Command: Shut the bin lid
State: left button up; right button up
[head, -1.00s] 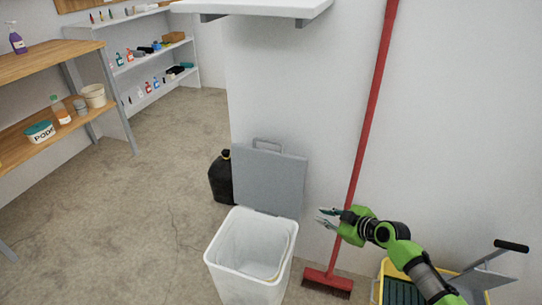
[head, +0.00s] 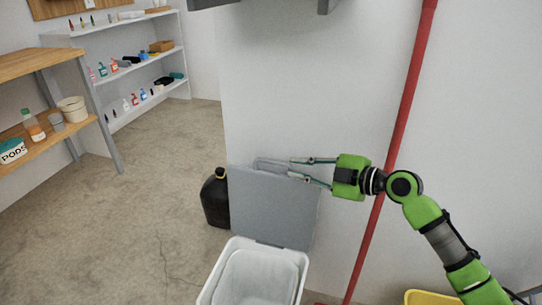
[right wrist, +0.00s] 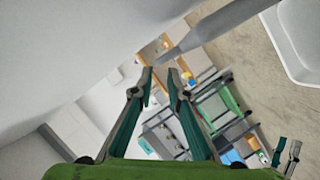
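The bin (head: 299,275) is a white open-topped container at the bottom of the head view. Its grey lid (head: 270,210) stands open, upright against the wall behind it, with a loop handle (head: 268,163) on its top edge. My right gripper (head: 291,168) is open, its fingertips at the right part of the handle; I cannot tell if they touch it. In the right wrist view its fingers (right wrist: 160,80) are apart, with the grey lid edge (right wrist: 215,27) just beyond and the white bin (right wrist: 296,62) at upper right. My left gripper (right wrist: 285,156) seems to show there, fingers apart.
A black jug (head: 215,200) stands left of the lid. A red broom handle (head: 393,150) leans on the wall behind my right arm. A yellow bucket (head: 430,298) is at the bottom right. Shelves (head: 130,65) and a wooden rack (head: 50,65) stand left; the floor between is clear.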

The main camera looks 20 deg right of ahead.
aim_at(281, 164)
jog(key=shift+w+a, duration=0.35)
jog(key=shift+w, duration=0.3)
jog(key=shift+x, duration=3.05)
jog(key=shift+f, duration=0.15)
grip_shut()
